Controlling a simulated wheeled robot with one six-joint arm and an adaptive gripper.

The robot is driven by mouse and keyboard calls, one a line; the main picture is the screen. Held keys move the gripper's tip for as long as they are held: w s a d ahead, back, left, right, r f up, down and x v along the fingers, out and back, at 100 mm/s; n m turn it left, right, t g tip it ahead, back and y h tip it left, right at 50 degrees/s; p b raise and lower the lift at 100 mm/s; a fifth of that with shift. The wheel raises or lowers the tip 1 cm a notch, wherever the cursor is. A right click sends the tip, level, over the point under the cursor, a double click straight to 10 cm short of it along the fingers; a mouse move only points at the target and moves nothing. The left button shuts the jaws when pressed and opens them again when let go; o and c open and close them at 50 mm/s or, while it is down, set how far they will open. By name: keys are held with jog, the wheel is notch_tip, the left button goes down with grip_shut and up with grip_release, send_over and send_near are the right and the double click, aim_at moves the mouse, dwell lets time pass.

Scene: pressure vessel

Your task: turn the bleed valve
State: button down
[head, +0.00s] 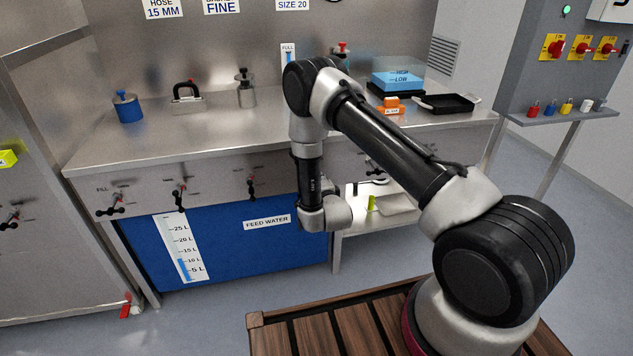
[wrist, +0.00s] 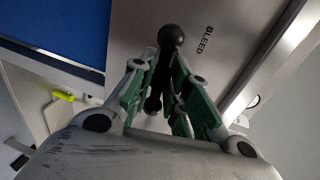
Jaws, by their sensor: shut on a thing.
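The bleed valve's black lever ends in a round ball knob (wrist: 171,36) at the top middle of the wrist view. The word BLEED (wrist: 206,40) is printed on the grey panel to the right of the knob. My gripper (wrist: 164,72), with green and grey fingers, is shut on the lever, with the ball standing out past the fingertips. The lever's lower part is partly hidden between the fingers. In the head view my own arm hides the fingers and the held lever.
Other black-handled valves (head: 180,195) line the bench front left of my arm; another handle (head: 375,170) shows to its right. The blue feed water tank (head: 225,245) sits below. A yellow-green item (head: 371,204) stands on the low shelf.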

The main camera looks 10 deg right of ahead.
jog(key=shift+s+d+f, duration=0.25)
jog(key=shift+s+f, duration=0.05)
jog(key=shift+f, duration=0.1)
jog(key=c, duration=1.5)
grip_release()
jog(key=shift+w+r, duration=0.1)
jog(key=shift+a+r, duration=0.1)
jog(key=shift+a, duration=0.05)
jog(key=s, duration=0.4)
jog(key=s+r, duration=0.1)
jog(key=s, duration=0.2)
jog(key=s+r, duration=0.1)
jog(key=s, duration=0.3)
jog(key=shift+s+r, duration=0.15)
jog(key=shift+s, duration=0.2)
